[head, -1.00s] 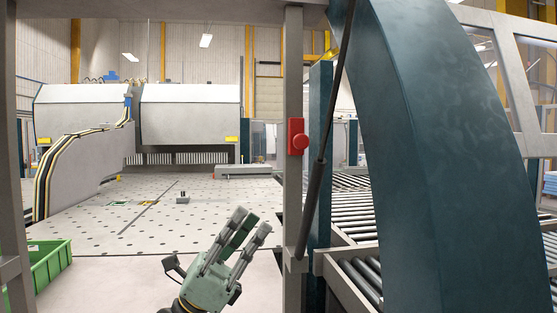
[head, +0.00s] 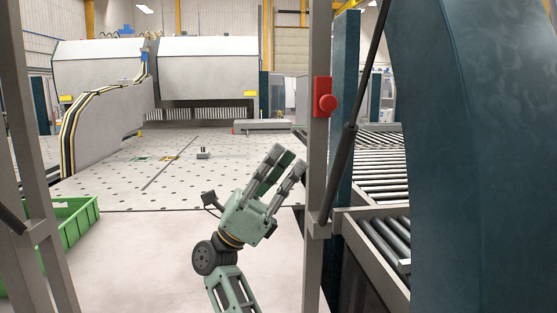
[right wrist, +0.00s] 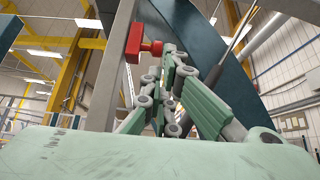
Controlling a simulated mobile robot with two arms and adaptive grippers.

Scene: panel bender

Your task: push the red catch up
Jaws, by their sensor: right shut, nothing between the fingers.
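The red catch (head: 323,97) is a red plate with a round knob, fixed to a grey upright post (head: 316,150). It also shows in the right wrist view (right wrist: 134,44), left of and beyond the fingertips. My right gripper (head: 287,160) is green and grey, with its fingers pointing up and to the right. It is shut and empty, below and left of the catch, apart from it in the head view. In the right wrist view its fingers (right wrist: 172,58) come together close to the knob's right side. My left gripper is not in view.
A dark strut (head: 346,150) runs down beside the post, with a large blue-green cover (head: 475,150) to the right. Roller conveyors (head: 390,180) lie behind the post. A perforated table (head: 120,180) spreads ahead. A green crate (head: 75,220) is at left.

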